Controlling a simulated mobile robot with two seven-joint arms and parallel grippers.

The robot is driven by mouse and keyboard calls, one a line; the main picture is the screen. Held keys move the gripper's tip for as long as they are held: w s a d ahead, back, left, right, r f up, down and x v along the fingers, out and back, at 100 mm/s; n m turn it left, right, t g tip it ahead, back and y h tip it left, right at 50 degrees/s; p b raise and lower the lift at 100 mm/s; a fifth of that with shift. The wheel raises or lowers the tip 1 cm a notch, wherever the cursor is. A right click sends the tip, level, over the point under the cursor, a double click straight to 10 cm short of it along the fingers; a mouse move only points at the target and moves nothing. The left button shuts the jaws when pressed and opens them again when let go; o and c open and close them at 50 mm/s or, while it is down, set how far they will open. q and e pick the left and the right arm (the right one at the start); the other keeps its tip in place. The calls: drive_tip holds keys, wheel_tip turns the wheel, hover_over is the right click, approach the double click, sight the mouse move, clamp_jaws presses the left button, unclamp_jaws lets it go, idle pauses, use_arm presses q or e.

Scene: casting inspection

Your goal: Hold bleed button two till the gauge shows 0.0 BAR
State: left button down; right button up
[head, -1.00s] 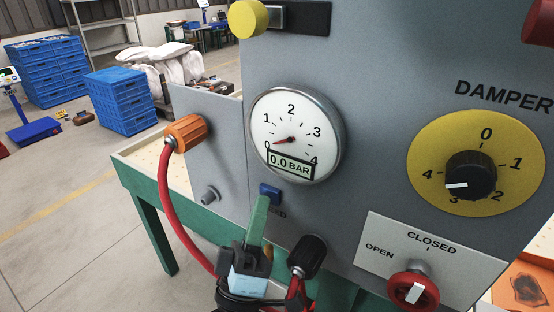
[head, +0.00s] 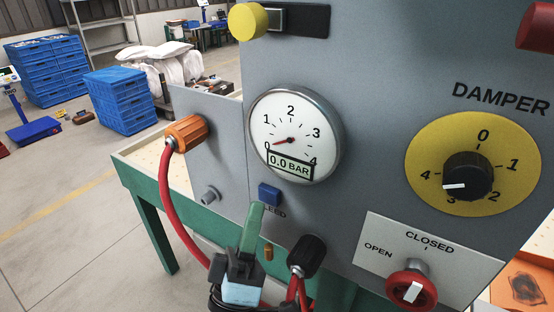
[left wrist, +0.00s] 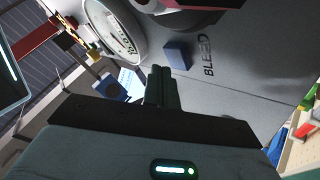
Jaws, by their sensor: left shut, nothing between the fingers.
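The blue bleed button (head: 269,194) sits on the grey panel just below the round gauge (head: 295,136). The gauge's display reads 0.0 BAR and its red needle points near 0. My left gripper (head: 255,214) is shut and empty, its green fingertips just below the button. In the left wrist view the shut fingertips (left wrist: 158,72) show beside the blue button (left wrist: 179,54), with a small gap and the BLEED label visible. My right gripper is not in view.
A damper dial (head: 469,176) and a red open/closed valve knob (head: 412,291) are on the panel's right. A red hose (head: 166,200) runs from an orange connector (head: 186,132) at left. A black connector (head: 306,256) is close right of my gripper.

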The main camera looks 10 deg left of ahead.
use_arm(q)
drive_tip(key=s, duration=0.1)
drive_tip(key=s+a, duration=0.1)
drive_tip(key=s, duration=0.2)
drive_tip(key=shift+s+a+p, duration=0.3)
drive_tip(key=shift+s+a, duration=0.05)
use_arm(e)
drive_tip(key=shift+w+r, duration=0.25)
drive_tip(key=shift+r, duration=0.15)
